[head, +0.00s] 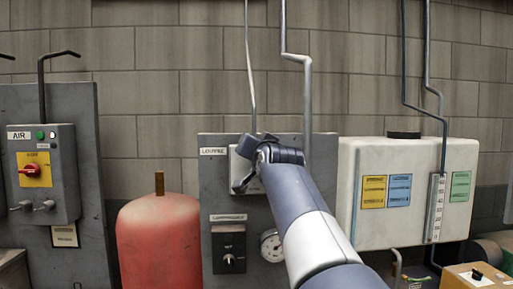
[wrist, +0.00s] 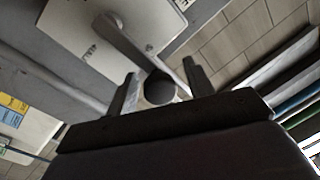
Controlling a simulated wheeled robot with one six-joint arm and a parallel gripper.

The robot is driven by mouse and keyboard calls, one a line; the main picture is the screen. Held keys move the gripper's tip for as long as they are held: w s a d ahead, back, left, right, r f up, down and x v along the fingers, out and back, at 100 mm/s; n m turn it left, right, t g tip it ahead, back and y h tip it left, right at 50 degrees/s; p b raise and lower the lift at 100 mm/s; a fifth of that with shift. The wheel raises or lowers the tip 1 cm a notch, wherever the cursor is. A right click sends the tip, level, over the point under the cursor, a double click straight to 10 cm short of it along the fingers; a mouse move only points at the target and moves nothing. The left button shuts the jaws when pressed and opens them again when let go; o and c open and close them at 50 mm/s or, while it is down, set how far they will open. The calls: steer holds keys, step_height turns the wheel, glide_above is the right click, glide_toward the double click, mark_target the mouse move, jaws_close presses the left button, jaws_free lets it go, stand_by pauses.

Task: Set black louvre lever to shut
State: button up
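The louvre lever (wrist: 135,48) shows in the wrist view as a dark grey bar across a pale plate (wrist: 70,35), with a round black knob (wrist: 160,87) at its near end. My gripper (wrist: 163,85) is open, one finger on each side of the knob, with gaps visible on both sides. In the head view the pale plate (head: 242,164) sits on a grey panel under a LOUVRE label (head: 213,151). My gripper and arm cover much of the plate there. A dark piece shows at its lower left; I cannot tell whether it is lever or finger.
Below the plate are a black switch box (head: 228,247) and a round gauge (head: 271,246). A red tank (head: 158,243) stands left, beyond it an AIR control box (head: 44,172). A white tank (head: 404,193) is on the right. Pipes run up the block wall.

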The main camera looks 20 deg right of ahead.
steer(key=shift+s+r, duration=0.15)
steer(key=s+a+b, duration=0.2)
steer(key=s+b, duration=0.1)
steer(key=s, duration=0.7)
steer(key=shift+s+f, duration=0.2)
steer(key=shift+f, duration=0.05)
steer(key=shift+w, duration=0.1)
steer(key=w+p, duration=0.1)
steer(key=w, duration=0.2)
steer(key=w+d+p, duration=0.1)
steer(key=w, duration=0.3)
steer(key=w+d+p, duration=0.1)
steer(key=w, duration=0.2)
steer(key=shift+w+d+r, duration=0.1)
steer(key=shift+w+r, duration=0.05)
steer(key=shift+r, duration=0.2)
steer(key=shift+d, duration=0.1)
